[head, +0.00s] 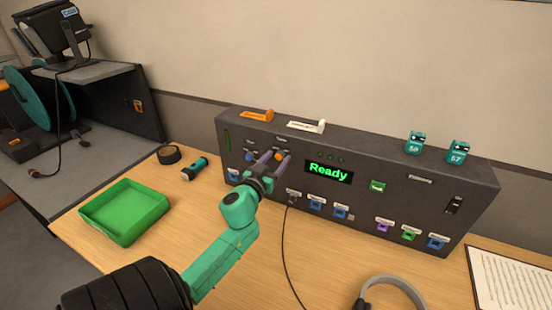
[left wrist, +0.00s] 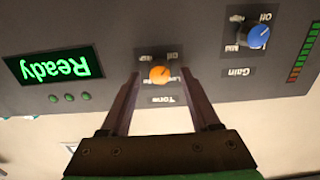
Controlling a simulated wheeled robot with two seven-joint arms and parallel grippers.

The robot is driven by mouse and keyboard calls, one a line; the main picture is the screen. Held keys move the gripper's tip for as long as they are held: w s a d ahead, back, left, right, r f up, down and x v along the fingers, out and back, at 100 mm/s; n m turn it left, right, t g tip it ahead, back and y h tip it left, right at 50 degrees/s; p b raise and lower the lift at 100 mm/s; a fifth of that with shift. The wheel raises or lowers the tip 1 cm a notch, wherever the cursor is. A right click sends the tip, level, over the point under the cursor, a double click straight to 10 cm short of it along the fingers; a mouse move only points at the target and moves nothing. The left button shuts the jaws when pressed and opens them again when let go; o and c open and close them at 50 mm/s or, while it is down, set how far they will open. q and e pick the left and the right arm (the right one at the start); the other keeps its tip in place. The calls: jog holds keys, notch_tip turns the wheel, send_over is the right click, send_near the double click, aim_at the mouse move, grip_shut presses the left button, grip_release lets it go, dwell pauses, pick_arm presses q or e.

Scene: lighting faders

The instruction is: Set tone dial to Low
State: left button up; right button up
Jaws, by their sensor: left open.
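The tone dial (left wrist: 159,74) is an orange knob on the front of the dark console, with the word Tone beside it in the upside-down left wrist view. It also shows as a small orange spot in the head view (head: 277,156). Small markings surround it; its exact setting is too small to tell. My left gripper (left wrist: 160,80) is open and empty, with one finger on each side of the dial in the picture. I cannot tell whether the fingers touch it. In the head view my left gripper (head: 274,164) is at the console's upper left front. My right gripper is not in view.
A blue gain dial (left wrist: 258,36) is close to the tone dial. The console (head: 400,190) also has a green Ready display (head: 328,172) and several coloured controls below. A green tray (head: 125,212) and a flashlight (head: 195,168) lie left; headphones (head: 395,283) and a cable are in front.

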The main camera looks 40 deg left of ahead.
pick_arm(q)
jog(key=shift+c, duration=0.6)
grip_shut()
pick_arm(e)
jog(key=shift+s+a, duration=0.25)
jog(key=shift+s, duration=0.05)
pick_arm(q)
jog(key=shift+m, duration=0.4)
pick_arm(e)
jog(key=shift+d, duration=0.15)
pick_arm(q)
jog(key=shift+m, duration=0.8)
jog(key=m+p, duration=0.1)
jog(key=m, duration=0.5)
jog(key=shift+d, duration=0.1)
jog(key=m, duration=0.4)
jog(key=shift+f+m, duration=0.15)
jog(key=shift+m, duration=0.25)
jog(key=shift+f+m, duration=0.1)
jog(key=shift+m, duration=2.2)
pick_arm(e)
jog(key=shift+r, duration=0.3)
